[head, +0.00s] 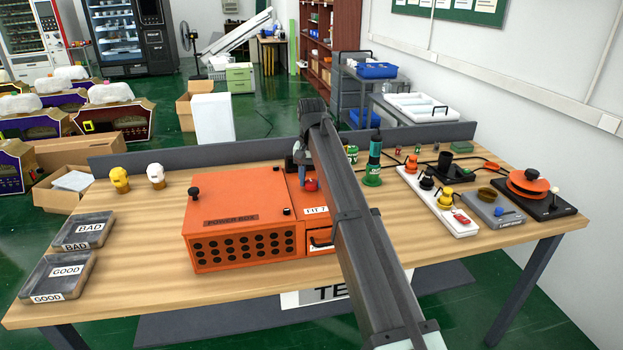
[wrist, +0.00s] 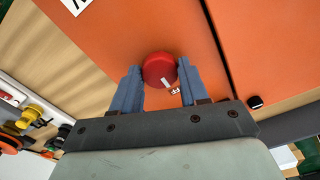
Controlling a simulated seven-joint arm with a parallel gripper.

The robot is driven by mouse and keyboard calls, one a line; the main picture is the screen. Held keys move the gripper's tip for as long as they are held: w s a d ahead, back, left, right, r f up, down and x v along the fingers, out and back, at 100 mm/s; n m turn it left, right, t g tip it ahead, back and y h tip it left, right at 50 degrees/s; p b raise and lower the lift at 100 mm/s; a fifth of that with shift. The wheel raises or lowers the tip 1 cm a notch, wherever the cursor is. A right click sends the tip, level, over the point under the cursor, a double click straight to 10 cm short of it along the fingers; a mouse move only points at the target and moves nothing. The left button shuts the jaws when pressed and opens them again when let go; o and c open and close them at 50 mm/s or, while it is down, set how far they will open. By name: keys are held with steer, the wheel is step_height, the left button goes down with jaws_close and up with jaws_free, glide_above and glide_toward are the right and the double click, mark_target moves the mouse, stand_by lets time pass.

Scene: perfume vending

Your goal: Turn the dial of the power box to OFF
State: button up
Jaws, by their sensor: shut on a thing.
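The orange power box (head: 240,212) stands on the wooden table, with its label on the front edge of the top. Its red round dial (head: 311,184) sits on the top panel at the right side, partly hidden by my arm. In the wrist view the dial (wrist: 159,69) has a white pointer mark, with small white lettering beside it that I cannot read. My gripper (wrist: 160,84) is over the panel with its two blue-grey fingers on either side of the dial, shut on it. In the head view my gripper (head: 304,172) comes down from above onto the dial.
Grey trays marked BAD (head: 82,230) and GOOD (head: 58,277) lie at the left. Two small heads (head: 155,176) stand behind them. At the right are a green bottle (head: 374,160), a white strip with knobs (head: 436,200) and an orange disc device (head: 528,186).

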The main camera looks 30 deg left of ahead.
mark_target(312, 182)
steer(key=o, duration=1)
steer(key=shift+o, duration=0.2)
step_height(312, 182, up, 14)
steer(key=shift+f, duration=0.15)
stand_by(0.4)
